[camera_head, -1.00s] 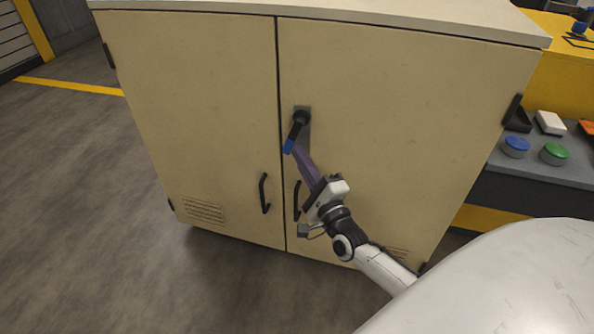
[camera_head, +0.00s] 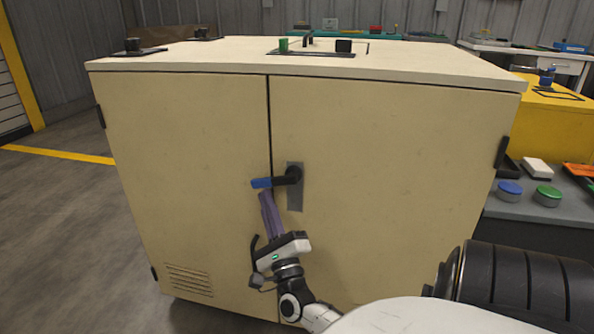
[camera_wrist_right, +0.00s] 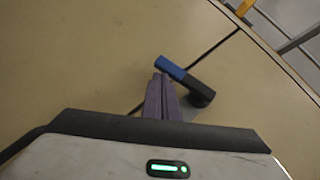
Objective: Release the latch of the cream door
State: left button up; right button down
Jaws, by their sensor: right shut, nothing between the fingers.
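The cream cabinet has two doors; the right cream door (camera_head: 400,170) bears a black latch lever (camera_head: 285,180) with a blue end (camera_head: 261,183) on a grey plate (camera_head: 295,200). The lever lies nearly level, pointing left across the seam between the doors. My right gripper (camera_head: 265,195) is shut and empty, its purple fingers pointing up just below the blue end. In the right wrist view the fingertips (camera_wrist_right: 161,78) are right beside the blue end (camera_wrist_right: 170,67); I cannot tell whether they touch. Both doors look closed. My left gripper is not in view.
The left cream door (camera_head: 190,160) stands beside the seam. A grey bench with a blue button (camera_head: 509,190) and a green button (camera_head: 548,195) is at the right. The cabinet top (camera_head: 220,58) carries small fittings. Floor at the left is clear.

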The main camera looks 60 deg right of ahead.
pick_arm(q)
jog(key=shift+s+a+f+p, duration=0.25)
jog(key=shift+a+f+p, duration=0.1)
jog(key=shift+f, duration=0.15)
pick_arm(e)
jog(key=shift+w+a+r, duration=0.2)
jog(key=shift+w+r, duration=0.2)
jog(key=shift+r, duration=0.1)
jog(key=shift+w+a+r, duration=0.15)
jog(key=shift+w+r, duration=0.25)
jog(key=shift+r, duration=0.05)
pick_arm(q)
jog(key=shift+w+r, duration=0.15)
